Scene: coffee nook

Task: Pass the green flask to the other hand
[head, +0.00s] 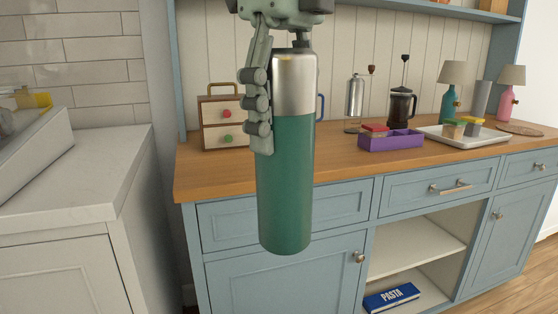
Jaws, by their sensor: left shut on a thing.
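The green flask (285,185) has a silver top part and hangs upright in the middle of the head view, in front of the blue cabinet. My left gripper (272,125) comes down from above and is shut on the flask. One jointed finger lies along the flask's left side, over the silver part and the upper green part. The other finger is mostly hidden behind the flask. My right gripper is not in view.
A wooden counter (340,164) stands behind the flask. On it are a small drawer box (222,112), a grinder (355,97), a French press (401,108), a purple box (391,142), a white tray (470,138) and two lamps. A white counter (85,160) is at left.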

